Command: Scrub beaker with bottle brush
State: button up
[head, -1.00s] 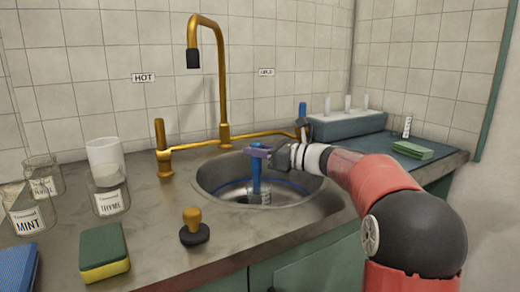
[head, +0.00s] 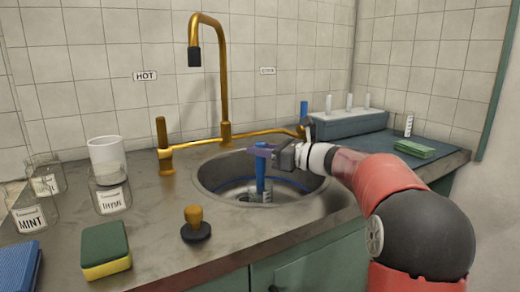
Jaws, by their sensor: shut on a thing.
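My gripper (head: 264,154) is over the sink, shut on the blue handle of the bottle brush (head: 261,174). The brush hangs nearly upright, its lower end down in the sink bowl. A small clear or grey piece with dark marks (head: 267,191) shows at the brush's lower end; it may be the beaker or the brush head, and I cannot tell which. The bristles are not clear to see.
The round metal sink (head: 213,180) has a brass tap (head: 223,90) behind it. Labelled glass jars (head: 110,197), a white cup (head: 107,157), a sponge (head: 105,250) and a brass-topped stopper (head: 195,224) stand left. A grey rack (head: 345,124) and green pad (head: 415,149) lie right.

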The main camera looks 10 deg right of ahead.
jog(key=shift+w+d, duration=0.3)
jog(key=shift+w, duration=0.1)
jog(key=shift+a, duration=0.55)
jog(key=shift+s+d+f, duration=0.1)
jog(key=shift+s+d, duration=0.15)
jog(key=shift+s, duration=0.3)
notch_tip(320, 180, up, 12)
jog(key=shift+w, duration=0.4)
dwell(0.4)
dwell(0.6)
